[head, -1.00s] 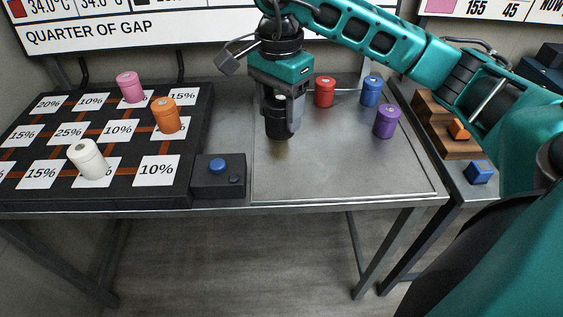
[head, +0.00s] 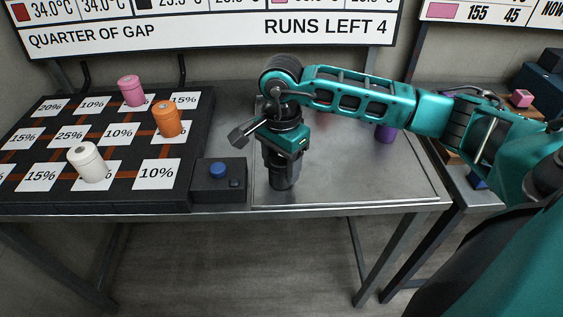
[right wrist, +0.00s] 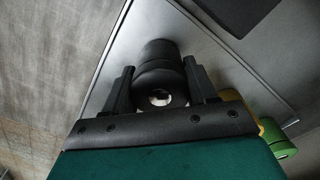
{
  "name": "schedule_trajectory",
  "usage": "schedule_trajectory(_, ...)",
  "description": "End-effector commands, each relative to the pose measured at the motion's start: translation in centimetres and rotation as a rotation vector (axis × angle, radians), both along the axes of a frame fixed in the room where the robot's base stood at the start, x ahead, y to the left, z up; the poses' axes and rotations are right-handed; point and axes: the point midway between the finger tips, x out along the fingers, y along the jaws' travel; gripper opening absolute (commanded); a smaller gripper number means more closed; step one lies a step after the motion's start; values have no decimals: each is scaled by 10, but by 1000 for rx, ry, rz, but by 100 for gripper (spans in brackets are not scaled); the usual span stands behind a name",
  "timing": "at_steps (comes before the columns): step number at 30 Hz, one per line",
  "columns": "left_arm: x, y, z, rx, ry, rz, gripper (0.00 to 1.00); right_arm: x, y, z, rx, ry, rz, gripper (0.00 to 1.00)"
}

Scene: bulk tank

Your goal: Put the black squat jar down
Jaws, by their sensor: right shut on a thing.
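The black squat jar (right wrist: 158,65) is between the two fingers of my right gripper (right wrist: 160,88) in the right wrist view. The fingers are shut on its sides. In the head view my right gripper (head: 284,178) points down over the front left part of the metal tray (head: 345,185), and it largely hides the dark jar. I cannot tell whether the jar's base touches the tray. My left gripper is not in view.
A purple jar (head: 385,133) is partly hidden behind my right arm. Left of the tray are a button box (head: 219,187) and a black board (head: 120,198) with white (head: 87,162), orange (head: 166,118) and pink (head: 131,90) jars. Front right tray is clear.

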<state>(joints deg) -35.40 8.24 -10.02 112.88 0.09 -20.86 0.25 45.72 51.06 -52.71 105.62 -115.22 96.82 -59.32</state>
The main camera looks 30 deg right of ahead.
Motion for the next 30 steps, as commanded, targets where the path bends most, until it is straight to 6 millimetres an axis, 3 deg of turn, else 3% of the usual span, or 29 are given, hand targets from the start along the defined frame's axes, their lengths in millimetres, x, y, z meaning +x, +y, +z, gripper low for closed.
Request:
schedule_trajectory(5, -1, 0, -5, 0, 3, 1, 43, 0, 0, -4, 0, 0, 0, 22)
schedule_trajectory(6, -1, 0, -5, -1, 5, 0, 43, 0, 0, -4, 0, 1, 0, 58)
schedule_trajectory(14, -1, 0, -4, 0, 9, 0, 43, 0, 0, -3, 0, 1, 0, 82)
schedule_trajectory(23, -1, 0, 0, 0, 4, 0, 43, 0, 0, 1, 0, 1, 0, 82)
schedule_trajectory(26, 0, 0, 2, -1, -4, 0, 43, 1, 0, 10, 0, -2, 0, 82)
schedule_trajectory(30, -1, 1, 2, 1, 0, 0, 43, 1, 0, 39, 0, -5, 1, 82)
